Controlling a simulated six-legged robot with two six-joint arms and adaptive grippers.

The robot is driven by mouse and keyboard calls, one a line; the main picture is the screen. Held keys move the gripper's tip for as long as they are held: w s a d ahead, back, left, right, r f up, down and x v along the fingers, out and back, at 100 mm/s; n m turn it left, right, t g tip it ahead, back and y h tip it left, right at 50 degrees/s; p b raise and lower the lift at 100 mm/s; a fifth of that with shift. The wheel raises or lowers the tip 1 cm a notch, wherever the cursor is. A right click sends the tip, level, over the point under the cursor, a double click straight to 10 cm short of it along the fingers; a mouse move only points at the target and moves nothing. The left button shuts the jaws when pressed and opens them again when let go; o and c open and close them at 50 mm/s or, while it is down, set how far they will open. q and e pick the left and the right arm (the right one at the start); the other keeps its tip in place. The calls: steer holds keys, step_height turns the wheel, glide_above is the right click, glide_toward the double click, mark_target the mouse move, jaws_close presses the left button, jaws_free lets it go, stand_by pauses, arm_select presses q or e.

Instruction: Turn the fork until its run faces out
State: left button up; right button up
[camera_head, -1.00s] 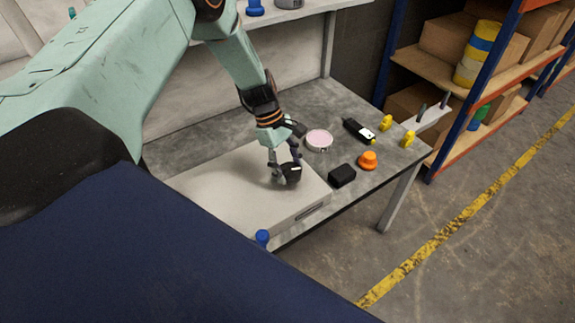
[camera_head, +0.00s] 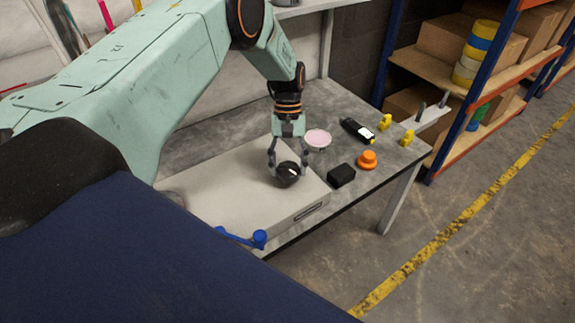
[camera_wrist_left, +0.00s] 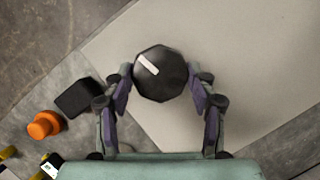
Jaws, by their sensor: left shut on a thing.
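My left gripper (camera_head: 288,168) points down over a pale flat box (camera_head: 225,195) on the bench. It is shut on a black faceted knob (camera_head: 287,178) with a white mark, one finger on each side. The wrist view also shows the knob (camera_wrist_left: 160,74) between the fingers (camera_wrist_left: 163,82), its white mark slanting at the upper left. A blue bar with a round end (camera_head: 259,239) shows by the box's front edge. I cannot tell whether it is the fork; no run is discernible. My right gripper is out of view.
On the grey bench, right of the box, are a black block (camera_head: 341,175), an orange knob-like piece (camera_head: 367,160), a pink round dish (camera_head: 318,139), a black handheld device (camera_head: 357,130) and yellow pieces (camera_head: 385,122). Shelves (camera_head: 440,70) stand behind right.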

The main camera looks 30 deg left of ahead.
arm_select(q)
steer(key=shift+s+d+f+m+g+y, duration=0.15)
steer(key=shift+m+g+y, duration=0.15)
steer(key=shift+m, duration=0.7)
steer(key=o, duration=0.8)
steer(key=shift+c, duration=0.2)
steer(key=o, duration=0.4)
steer(key=shift+w+r, duration=0.2)
steer(key=v, duration=1.1)
steer(key=shift+w+r, duration=0.1)
steer(key=shift+r, duration=0.3)
